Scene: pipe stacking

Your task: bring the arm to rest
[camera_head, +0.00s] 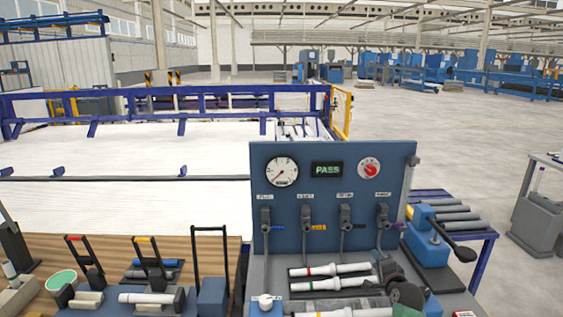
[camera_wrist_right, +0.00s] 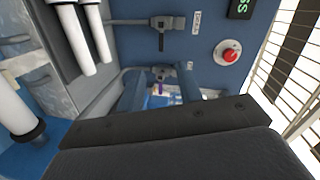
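My right gripper (camera_head: 390,272) shows as dark parts low in front of the test panel (camera_head: 232,0)'s right side, partly blending with the things behind it. In the right wrist view two bluish fingers (camera_wrist_right: 162,90) stand apart beyond the dark gripper body, with a purple tag seen between them. Nothing is visibly held. My left gripper does not show in the head view.
A blue panel (camera_head: 330,185) carries a gauge (camera_head: 281,172), a PASS display (camera_head: 327,170) and a red knob (camera_head: 369,169). White pipes (camera_head: 330,270) lie below its valves. A blue device with a black lever (camera_head: 430,238) stands right. Handled tools (camera_head: 150,262) crowd the left bench.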

